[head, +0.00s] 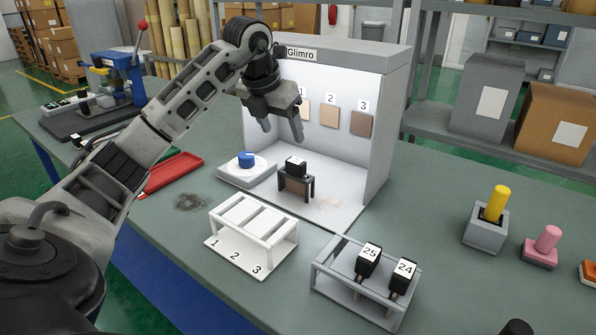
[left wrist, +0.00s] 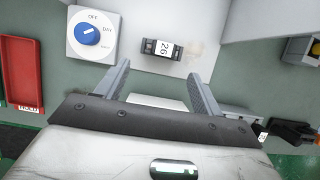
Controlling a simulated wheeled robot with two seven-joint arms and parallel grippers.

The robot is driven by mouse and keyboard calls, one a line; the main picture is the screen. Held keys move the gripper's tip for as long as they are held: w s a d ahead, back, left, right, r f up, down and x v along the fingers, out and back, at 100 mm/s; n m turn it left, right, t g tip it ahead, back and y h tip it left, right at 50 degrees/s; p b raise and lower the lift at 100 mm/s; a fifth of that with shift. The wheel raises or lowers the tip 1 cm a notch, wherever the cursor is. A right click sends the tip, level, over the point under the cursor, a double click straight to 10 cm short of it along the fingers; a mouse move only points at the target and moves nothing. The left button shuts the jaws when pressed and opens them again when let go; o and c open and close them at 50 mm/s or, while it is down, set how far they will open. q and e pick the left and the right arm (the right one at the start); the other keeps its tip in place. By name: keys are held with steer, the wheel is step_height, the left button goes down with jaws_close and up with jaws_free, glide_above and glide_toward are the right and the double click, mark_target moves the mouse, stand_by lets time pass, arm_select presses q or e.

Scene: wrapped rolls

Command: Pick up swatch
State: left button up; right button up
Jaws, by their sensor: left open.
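A brown swatch (head: 297,187) with a black grip, labelled 26 in the left wrist view (left wrist: 163,48), stands in a small dark stand (head: 311,186) on the floor of the light booth (head: 345,212). My left gripper (head: 282,131) is open and empty, above the stand and inside the booth's front. In the left wrist view its fingers (left wrist: 158,72) are spread, with the swatch just beyond the tips, between them. Two more black-gripped swatches, 25 (head: 369,258) and 24 (head: 402,276), stand in a grey rack (head: 345,292). My right gripper is not visible.
A blue knob (head: 246,159) on a white base is left of the stand. A white rack (head: 250,225) with slots 1, 2 and 3 stands in front of the booth. Reference squares (head: 329,115) hang on the booth's back wall. A red tray (head: 172,173) lies at left.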

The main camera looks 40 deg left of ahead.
mark_target(296, 161)
arm_select(q)
steer(key=x, duration=0.5)
steer(key=p+x, duration=0.1)
steer(key=x, duration=0.2)
steer(key=shift+w+d+f, duration=0.2)
steer(key=shift+d+f, duration=0.1)
steer(key=shift+d, duration=0.1)
steer(key=shift+w+f, duration=0.2)
steer(key=shift+f, duration=0.2)
steer(key=c, duration=1.1)
